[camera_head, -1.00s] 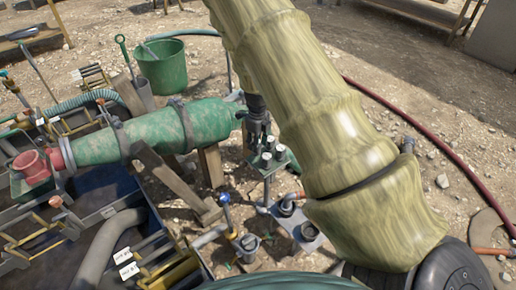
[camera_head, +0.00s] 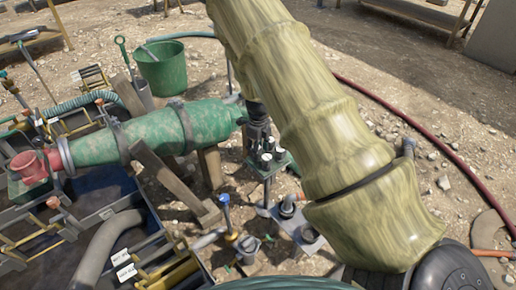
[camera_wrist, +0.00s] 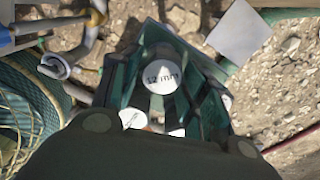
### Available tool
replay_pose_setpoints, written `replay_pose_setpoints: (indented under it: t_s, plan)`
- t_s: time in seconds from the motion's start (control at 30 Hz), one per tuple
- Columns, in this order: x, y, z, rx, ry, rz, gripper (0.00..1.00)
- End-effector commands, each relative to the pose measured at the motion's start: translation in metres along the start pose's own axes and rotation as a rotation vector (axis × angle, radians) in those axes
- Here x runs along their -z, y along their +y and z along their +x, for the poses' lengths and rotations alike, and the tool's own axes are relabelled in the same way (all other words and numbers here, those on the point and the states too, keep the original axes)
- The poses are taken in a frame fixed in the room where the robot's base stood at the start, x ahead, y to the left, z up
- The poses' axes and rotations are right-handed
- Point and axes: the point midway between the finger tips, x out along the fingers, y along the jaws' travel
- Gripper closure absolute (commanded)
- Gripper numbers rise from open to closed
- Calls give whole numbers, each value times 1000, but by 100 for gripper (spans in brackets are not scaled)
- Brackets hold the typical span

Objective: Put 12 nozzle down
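The 12 nozzle shows as a white disc marked "12 mm" (camera_wrist: 162,76) in the wrist view, between the fingers of my gripper (camera_wrist: 163,88). I cannot tell whether the fingers touch it or stand just clear of it. In the head view my gripper (camera_head: 257,132) points down over a small green stand (camera_head: 270,168) on a thin post. Several dark nozzles with pale tops (camera_head: 280,150) stand there, close to the fingertips. More white tops (camera_wrist: 133,118) show lower in the wrist view, partly hidden by my gripper. The lower part of the 12 nozzle is hidden.
A large green pipe (camera_head: 165,135) with a red end lies left of the stand. A green bucket (camera_head: 163,66) stands behind. A red hose (camera_head: 435,135) runs over the stony ground at right. Dark trays with a grey hose (camera_head: 100,250) fill the lower left.

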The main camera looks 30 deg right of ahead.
Motion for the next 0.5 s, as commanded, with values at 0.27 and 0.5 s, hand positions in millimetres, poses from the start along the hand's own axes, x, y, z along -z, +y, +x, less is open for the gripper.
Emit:
replay_pose_setpoints:
  t_s: [0.27, 0.5]
  plan:
    - [0, 0, -2, 0, 0, 0, 55]
    - [-1, -1, -33, 2, -2, 0, 55]
